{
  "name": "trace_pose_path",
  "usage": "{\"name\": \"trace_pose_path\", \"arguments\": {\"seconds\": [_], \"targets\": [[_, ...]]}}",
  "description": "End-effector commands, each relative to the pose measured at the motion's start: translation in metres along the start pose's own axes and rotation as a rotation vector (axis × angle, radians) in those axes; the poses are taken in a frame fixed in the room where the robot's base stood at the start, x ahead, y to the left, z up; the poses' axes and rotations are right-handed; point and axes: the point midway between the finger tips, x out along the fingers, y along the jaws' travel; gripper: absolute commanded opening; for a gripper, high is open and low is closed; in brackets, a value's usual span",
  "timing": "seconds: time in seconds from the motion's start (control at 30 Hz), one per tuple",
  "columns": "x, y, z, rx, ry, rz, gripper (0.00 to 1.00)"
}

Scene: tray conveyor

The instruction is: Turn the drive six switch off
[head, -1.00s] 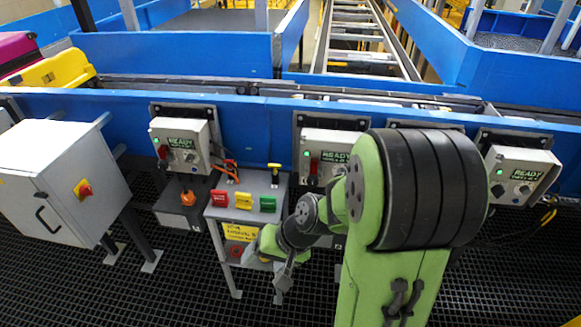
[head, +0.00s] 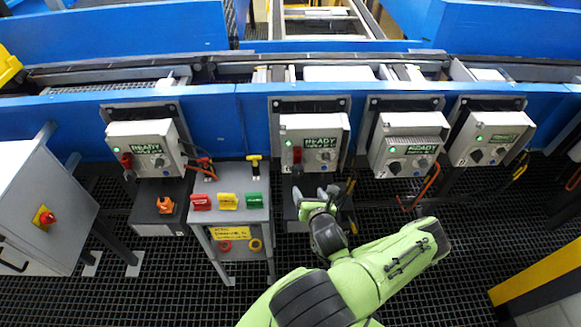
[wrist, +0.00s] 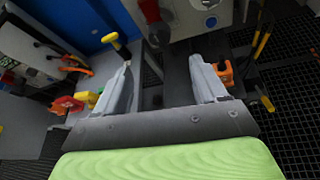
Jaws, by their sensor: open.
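Several grey drive boxes with green READY screens hang along the blue conveyor side; their numbers are too small to read, so I cannot tell which is drive six. The second box from the left (head: 313,141) has a red switch handle (head: 297,155) on its left side and a lit green lamp. My gripper (head: 318,193) is open and empty just below this box, apart from it. In the wrist view, my gripper's (wrist: 160,62) spread fingers point toward a red handle (wrist: 150,12) at the top, and nothing is between them.
The leftmost box (head: 144,148) also has a red handle; the third (head: 408,143) and fourth (head: 488,138) have black knobs. A small stand (head: 229,182) with red, yellow and green tags is left of my gripper. A grey cabinet (head: 40,200) stands far left. Cables hang near the boxes.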

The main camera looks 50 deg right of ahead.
Motion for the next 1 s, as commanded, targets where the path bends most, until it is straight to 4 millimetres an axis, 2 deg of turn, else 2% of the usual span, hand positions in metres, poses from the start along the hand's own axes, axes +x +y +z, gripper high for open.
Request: {"name": "trace_pose_path", "arguments": {"seconds": [0.1,0.7,0.83,1.0], "targets": [[0.026,0.001,-0.005,-0.019,-0.007,0.007,0.71],[0.124,0.004,0.003,-0.022,-0.009,0.008,0.71],[0.142,0.004,0.002,-0.017,-0.008,0.009,0.71],[0.151,0.002,0.001,-0.011,-0.005,0.005,0.71]]}}
